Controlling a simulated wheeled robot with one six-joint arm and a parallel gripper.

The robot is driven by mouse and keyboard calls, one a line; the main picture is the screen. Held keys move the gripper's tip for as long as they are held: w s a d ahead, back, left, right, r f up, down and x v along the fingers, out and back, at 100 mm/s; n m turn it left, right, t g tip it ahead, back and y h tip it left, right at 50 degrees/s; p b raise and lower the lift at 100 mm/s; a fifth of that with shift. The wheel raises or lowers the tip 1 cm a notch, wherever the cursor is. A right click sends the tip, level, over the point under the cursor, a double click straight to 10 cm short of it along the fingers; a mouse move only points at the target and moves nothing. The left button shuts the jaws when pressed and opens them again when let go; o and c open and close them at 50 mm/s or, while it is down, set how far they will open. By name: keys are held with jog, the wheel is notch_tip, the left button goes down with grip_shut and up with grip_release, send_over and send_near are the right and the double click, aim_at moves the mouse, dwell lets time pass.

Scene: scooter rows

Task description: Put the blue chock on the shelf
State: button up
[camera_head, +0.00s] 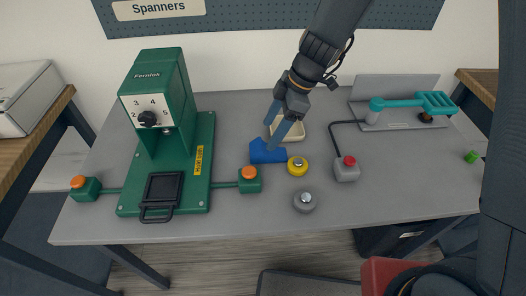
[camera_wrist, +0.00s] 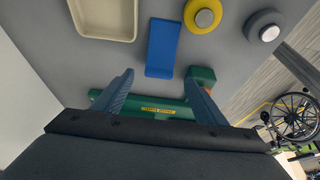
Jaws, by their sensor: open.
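The blue chock (camera_head: 262,153) lies on the grey bench, between the green machine and the yellow round piece. The wrist view shows it as a blue bar (camera_wrist: 162,50) just ahead of my fingertips. My gripper (camera_head: 278,126) is open above the chock, its fingers pointing down towards it. In the wrist view my gripper (camera_wrist: 160,77) has its two fingers apart with nothing held; I cannot tell the exact height over the chock. No shelf can be clearly made out in either view.
Close around the chock are a cream tray (camera_head: 287,128), a yellow round piece (camera_head: 297,167), a grey round piece (camera_head: 304,203) and a red-button box (camera_head: 346,170). The tall green machine (camera_head: 160,95) stands left, with an orange-topped button box (camera_head: 249,182). The bench's front right is clear.

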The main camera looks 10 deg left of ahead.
aim_at(264, 144)
jog(key=shift+p+x, duration=1.45)
jog(key=shift+x, duration=2.35)
jog(key=shift+d, duration=0.15)
jog(key=c, duration=1.6)
jog(key=shift+r, duration=0.1)
jog(key=shift+r+b, duration=1.25)
jog(key=shift+r, duration=3.65)
